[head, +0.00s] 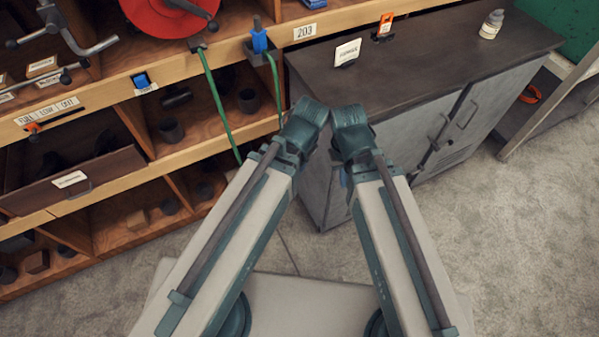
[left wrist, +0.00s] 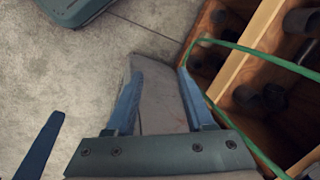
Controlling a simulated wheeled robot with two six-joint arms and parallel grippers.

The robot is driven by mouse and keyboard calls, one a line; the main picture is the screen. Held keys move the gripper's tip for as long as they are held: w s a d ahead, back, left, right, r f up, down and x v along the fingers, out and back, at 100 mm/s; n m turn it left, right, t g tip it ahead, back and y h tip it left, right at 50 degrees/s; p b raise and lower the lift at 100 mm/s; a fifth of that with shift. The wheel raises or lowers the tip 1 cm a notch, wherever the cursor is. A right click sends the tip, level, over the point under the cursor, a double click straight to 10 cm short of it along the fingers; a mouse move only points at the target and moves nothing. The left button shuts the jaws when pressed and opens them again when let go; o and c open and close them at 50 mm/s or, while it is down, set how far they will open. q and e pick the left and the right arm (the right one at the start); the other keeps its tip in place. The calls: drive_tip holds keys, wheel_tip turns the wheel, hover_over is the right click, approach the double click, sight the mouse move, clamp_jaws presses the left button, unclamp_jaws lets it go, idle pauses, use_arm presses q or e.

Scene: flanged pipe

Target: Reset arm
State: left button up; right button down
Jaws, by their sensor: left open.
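My two arms reach forward side by side in the head view, their wrists close together in front of the shelf and the grey cabinet. My left gripper (left wrist: 159,76) shows in the left wrist view with its two blue fingers wide apart and nothing held between them. A grey surface lies beyond the fingers; I cannot tell what it belongs to. My right gripper (head: 345,178) is mostly hidden behind its own wrist in the head view, so its jaws cannot be made out. A blue finger-like part shows at the lower left of the left wrist view.
A wooden shelf (head: 105,100) with bins stands at the left, holding a red reel (head: 165,14). Green straps (head: 216,105) hang from it near my left wrist. A dark-topped grey cabinet (head: 430,65) carries a white bottle (head: 491,24). Carpeted floor (head: 510,240) is clear at the right.

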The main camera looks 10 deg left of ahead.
use_arm(q)
drive_tip(key=s+d, duration=0.1)
drive_tip(key=s+d+n+g+h, duration=0.1)
drive_tip(key=s, duration=0.1)
drive_tip(key=shift+d+f+n, duration=0.15)
drive_tip(key=shift+f+n, duration=0.05)
drive_tip(key=shift+n, duration=0.1)
